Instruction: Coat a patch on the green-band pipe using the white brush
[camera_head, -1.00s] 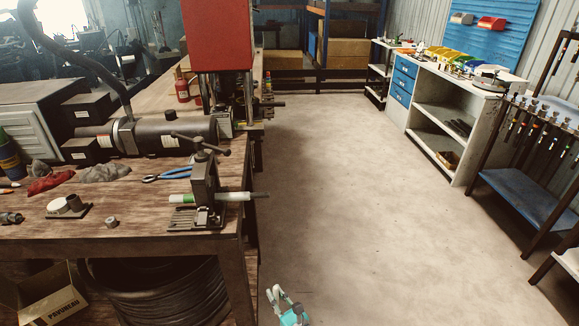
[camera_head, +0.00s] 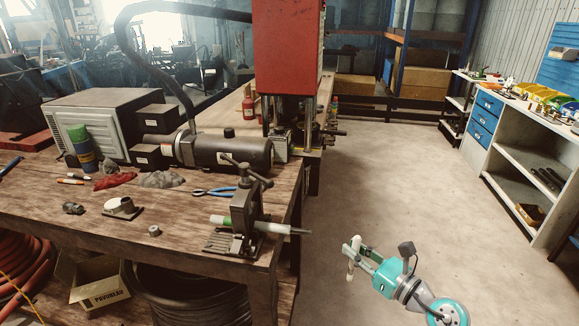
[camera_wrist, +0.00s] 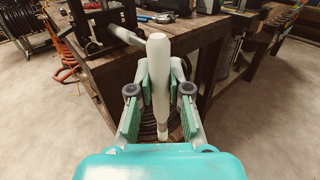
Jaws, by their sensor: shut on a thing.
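The green-band pipe (camera_head: 268,227) is white with a green band near its left end and a thin dark tip at the right. It lies level in a dark vise (camera_head: 243,212) at the workbench's front right corner. The vise (camera_wrist: 95,30) and the pipe end (camera_wrist: 128,36) also show at the top left of the wrist view. My gripper (camera_head: 356,258) is off the bench's right side, apart from the pipe. In the wrist view my gripper (camera_wrist: 158,90) is shut on the white brush (camera_wrist: 158,65), whose pale, thick body stands between the green-padded fingers.
The wooden workbench (camera_head: 190,232) carries a black cylindrical machine (camera_head: 235,152), blue-handled pliers (camera_head: 215,191), a red cloth (camera_head: 115,181) and a spray can (camera_head: 82,150). A red press (camera_head: 287,60) stands behind. The floor (camera_head: 400,180) right of the bench is clear.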

